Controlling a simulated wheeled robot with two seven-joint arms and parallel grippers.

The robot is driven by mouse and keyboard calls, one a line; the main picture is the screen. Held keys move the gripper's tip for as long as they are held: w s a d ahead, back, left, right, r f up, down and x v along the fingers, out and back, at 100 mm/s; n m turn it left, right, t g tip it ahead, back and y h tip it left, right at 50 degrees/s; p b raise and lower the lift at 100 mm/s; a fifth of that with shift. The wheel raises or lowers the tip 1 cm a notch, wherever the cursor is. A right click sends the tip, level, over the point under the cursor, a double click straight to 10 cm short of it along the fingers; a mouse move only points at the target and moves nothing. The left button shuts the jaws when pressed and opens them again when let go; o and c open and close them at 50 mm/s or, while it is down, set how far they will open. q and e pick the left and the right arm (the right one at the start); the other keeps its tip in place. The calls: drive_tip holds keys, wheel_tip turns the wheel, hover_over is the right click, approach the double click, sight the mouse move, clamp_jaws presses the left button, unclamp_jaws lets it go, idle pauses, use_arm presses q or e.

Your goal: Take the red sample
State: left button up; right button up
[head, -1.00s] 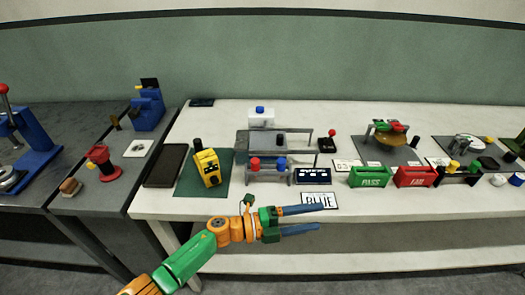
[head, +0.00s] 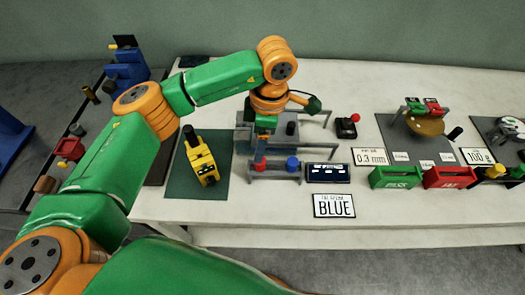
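The red sample (head: 261,164) is a red-topped piece standing at the left of a low grey rack (head: 275,176). A blue-topped sample (head: 292,164) stands at the right of the same rack. A card (head: 334,205) in front reads BLUE in large letters; its small top line is hard to read. My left arm reaches over the table from the left. My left gripper (head: 260,134) points down just behind the rack, above the grey bench device, apart from the red sample as far as I can tell. Its fingers are mostly hidden by the wrist. My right gripper is out of view.
A yellow device (head: 203,160) stands on a green mat (head: 183,184) to the left. A dark display box (head: 328,173) is right of the rack. Green (head: 396,177) and red (head: 449,177) bins stand further right. The table front around the card is clear.

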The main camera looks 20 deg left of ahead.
sight(260, 168)
use_arm(q)
drive_tip(key=f+p, duration=0.1)
drive_tip(key=f, duration=0.2)
drive_tip(key=s+f+p, duration=0.1)
drive_tip(key=f, duration=0.1)
drive_tip(key=shift+s+d+f+p, duration=0.1)
drive_tip(key=shift+d+f+p, duration=0.15)
drive_tip(key=shift+p, duration=0.05)
drive_tip(key=shift+f, duration=0.3)
clamp_jaws()
drive_tip(key=shift+r, duration=0.1)
